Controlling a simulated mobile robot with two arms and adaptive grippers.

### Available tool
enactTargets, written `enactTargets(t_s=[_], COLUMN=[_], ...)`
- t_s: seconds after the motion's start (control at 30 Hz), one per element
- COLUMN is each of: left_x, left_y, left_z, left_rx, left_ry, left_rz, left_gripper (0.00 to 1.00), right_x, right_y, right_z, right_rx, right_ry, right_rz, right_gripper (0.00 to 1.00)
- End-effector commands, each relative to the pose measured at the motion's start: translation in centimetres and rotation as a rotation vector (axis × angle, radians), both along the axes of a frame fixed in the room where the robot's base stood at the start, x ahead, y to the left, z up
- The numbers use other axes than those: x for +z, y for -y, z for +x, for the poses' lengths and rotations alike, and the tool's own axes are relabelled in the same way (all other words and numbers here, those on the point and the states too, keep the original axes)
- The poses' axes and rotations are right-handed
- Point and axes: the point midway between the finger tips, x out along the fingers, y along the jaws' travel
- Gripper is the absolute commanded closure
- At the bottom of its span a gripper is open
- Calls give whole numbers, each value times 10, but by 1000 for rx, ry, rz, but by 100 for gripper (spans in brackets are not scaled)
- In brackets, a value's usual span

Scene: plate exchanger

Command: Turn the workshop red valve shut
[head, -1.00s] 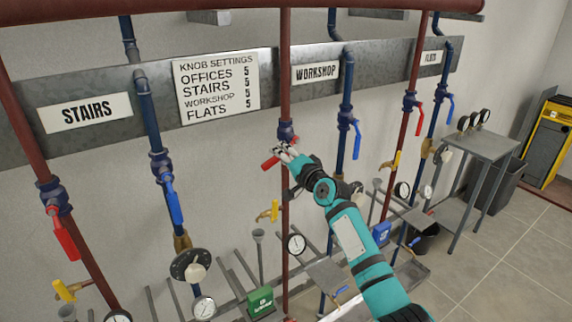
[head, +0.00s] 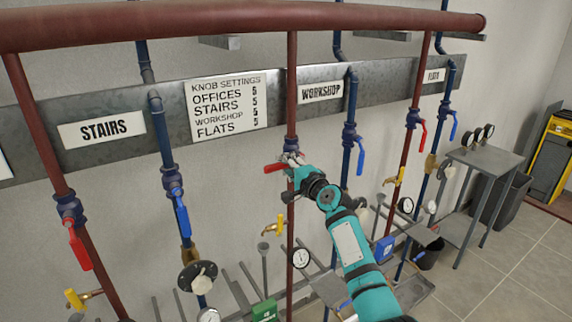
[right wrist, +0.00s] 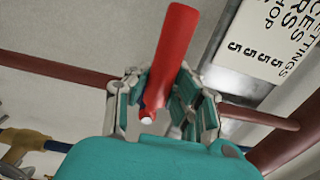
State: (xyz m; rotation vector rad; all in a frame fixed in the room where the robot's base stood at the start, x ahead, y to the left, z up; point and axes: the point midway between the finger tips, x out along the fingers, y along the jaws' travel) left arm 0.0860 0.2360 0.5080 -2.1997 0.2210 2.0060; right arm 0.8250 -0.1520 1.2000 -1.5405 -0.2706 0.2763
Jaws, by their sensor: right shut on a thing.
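The workshop red valve handle (head: 275,168) sits on the red pipe (head: 291,110) just left of the WORKSHOP sign (head: 321,91). In the head view it sticks out to the left, nearly crosswise to the upright pipe. My right gripper (head: 292,160) is at the valve, partly hiding its body. In the right wrist view the red lever (right wrist: 171,55) stands between the two fingers (right wrist: 165,105), and the gripper is shut on it. My left gripper is not in view.
A blue-handled valve (head: 360,155) hangs on the blue pipe close to the right. A yellow tap (head: 275,226) and a gauge (head: 301,258) sit below. The stairs red handle (head: 80,250) is at the left. A grey table (head: 485,158) stands at the right.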

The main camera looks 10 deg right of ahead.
Motion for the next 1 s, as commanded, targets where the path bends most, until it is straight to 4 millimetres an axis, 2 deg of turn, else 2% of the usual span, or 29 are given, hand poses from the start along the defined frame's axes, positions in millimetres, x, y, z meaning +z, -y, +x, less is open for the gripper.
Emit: enactTargets(t_s=[0.2, 0.23, 0.4, 0.43, 0.77, 0.87, 1.0], left_x=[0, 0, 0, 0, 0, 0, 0], left_y=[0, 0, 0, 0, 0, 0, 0], left_z=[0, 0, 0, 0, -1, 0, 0], left_rx=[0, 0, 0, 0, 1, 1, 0], left_ry=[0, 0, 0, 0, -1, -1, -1], left_rz=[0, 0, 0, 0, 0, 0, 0], left_gripper=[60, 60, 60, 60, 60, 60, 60], right_x=[0, 0, 0, 0, -1, 0, -1], right_y=[0, 0, 0, 0, 2, 5, 12], right_z=[0, 0, 0, 0, -3, -11, -32], right_rx=[-1, -1, -1, -1, -1, 0, -3], right_ry=[-2, -2, 0, 0, 0, 2, 0], right_rz=[10, 10, 6, 6, 2, 4, 2], right_gripper=[100, 77, 55, 53, 53, 53, 53])
